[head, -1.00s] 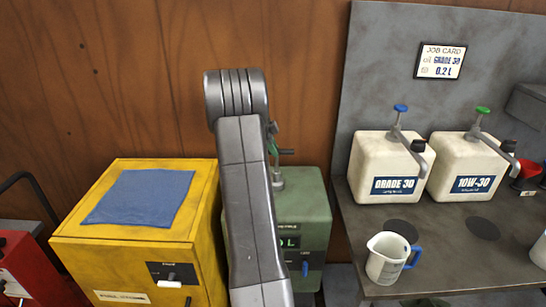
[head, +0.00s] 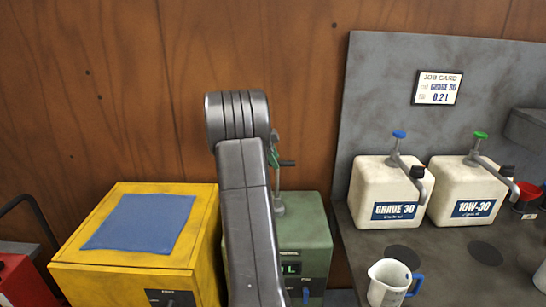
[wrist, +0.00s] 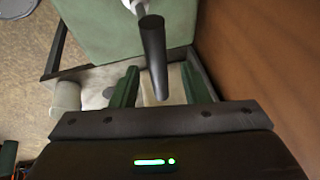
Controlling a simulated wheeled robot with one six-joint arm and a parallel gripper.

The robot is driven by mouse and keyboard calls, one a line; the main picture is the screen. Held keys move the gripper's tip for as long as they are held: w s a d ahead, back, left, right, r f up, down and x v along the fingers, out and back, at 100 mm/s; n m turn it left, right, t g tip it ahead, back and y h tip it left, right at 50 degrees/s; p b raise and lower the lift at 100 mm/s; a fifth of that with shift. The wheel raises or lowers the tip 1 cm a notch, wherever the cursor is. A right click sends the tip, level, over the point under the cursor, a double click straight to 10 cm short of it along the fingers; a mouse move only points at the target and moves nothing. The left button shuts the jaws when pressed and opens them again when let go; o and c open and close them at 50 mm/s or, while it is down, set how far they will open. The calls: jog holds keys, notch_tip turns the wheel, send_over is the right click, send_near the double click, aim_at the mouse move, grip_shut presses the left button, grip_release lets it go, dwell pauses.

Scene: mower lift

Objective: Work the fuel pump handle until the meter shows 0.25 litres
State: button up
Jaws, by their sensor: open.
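The green fuel tank (head: 305,225) stands behind and right of my arm in the head view. A thin pump post rises from its top, and the dark pump handle (head: 288,163) sticks out to the right. In the wrist view the handle (wrist: 152,45) is a black rod reaching between the two green fingers of my gripper (wrist: 160,70). My gripper is open, with a gap on each side of the rod. In the head view my arm hides most of my gripper. The meter (head: 290,268) on the tank front is partly hidden; only a green "L" shows, so its number cannot be read.
A yellow cabinet (head: 120,258) with a blue cloth (head: 140,222) stands left of my arm. A workbench (head: 440,270) at right holds two cream oil cans (head: 388,190) and a white jug (head: 385,285). A wooden wall (head: 100,90) is behind.

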jog(key=b+v, duration=0.1)
jog(key=v, duration=1.2)
jog(key=shift+r+b, duration=0.4)
jog(key=shift+s+a, duration=0.1)
jog(key=shift+a, duration=0.05)
jog(key=b+x, duration=0.1)
jog(key=x, duration=1.3)
jog(key=shift+d+f, duration=0.25)
jog(key=shift+d, duration=0.05)
jog(key=shift+s, duration=0.1)
grip_shut()
